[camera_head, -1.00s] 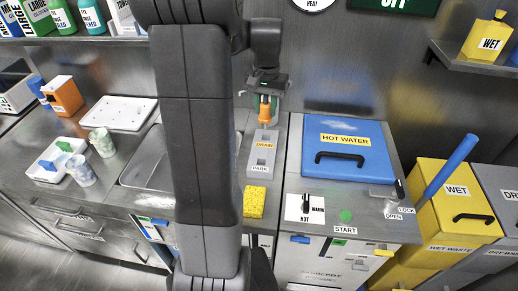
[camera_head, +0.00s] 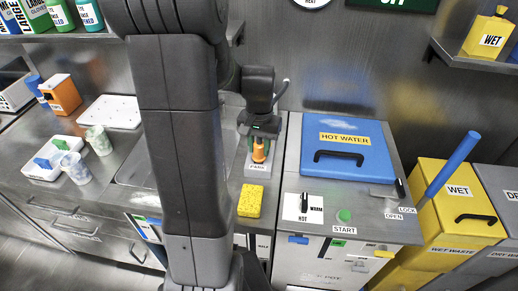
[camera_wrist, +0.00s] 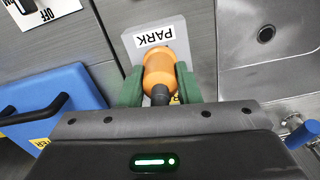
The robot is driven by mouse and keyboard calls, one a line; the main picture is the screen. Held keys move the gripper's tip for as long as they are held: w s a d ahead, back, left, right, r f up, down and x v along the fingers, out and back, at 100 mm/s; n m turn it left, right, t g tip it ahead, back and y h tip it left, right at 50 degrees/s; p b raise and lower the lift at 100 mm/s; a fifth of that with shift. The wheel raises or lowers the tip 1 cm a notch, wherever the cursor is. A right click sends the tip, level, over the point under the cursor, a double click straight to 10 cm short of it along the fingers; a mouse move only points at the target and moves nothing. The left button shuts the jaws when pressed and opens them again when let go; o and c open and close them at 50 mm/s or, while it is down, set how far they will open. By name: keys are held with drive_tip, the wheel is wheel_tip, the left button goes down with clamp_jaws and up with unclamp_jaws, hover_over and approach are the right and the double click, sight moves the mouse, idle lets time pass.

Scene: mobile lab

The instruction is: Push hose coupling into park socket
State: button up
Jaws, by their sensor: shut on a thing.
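The orange hose coupling (camera_head: 259,152) is between the green fingers of my gripper (camera_head: 259,140), which is shut on it. In the wrist view the coupling (camera_wrist: 160,66) sits between the fingers, its dark rear end toward my gripper (camera_wrist: 160,84). The grey socket block (camera_head: 250,173) lies below it on the counter. Its PARK label (camera_wrist: 154,37) shows just beyond the coupling in the wrist view. The coupling hides the park socket, so I cannot tell whether its tip is in it. The DRAIN label is hidden behind my gripper in the head view.
A yellow sponge (camera_head: 250,201) lies in front of the block. The hot water unit with a blue lid (camera_head: 350,150) stands to the right. A sink (camera_wrist: 262,75) adjoins the block. Cups and a white tray (camera_head: 42,170) are at the left.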

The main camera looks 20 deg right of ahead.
drive_tip(key=shift+f, duration=0.55)
drive_tip(key=shift+f, duration=0.1)
drive_tip(key=o, duration=1.1)
wheel_tip(320, 180, up, 12)
drive_tip(key=shift+r+p, duration=0.15)
drive_tip(key=shift+p, duration=0.35)
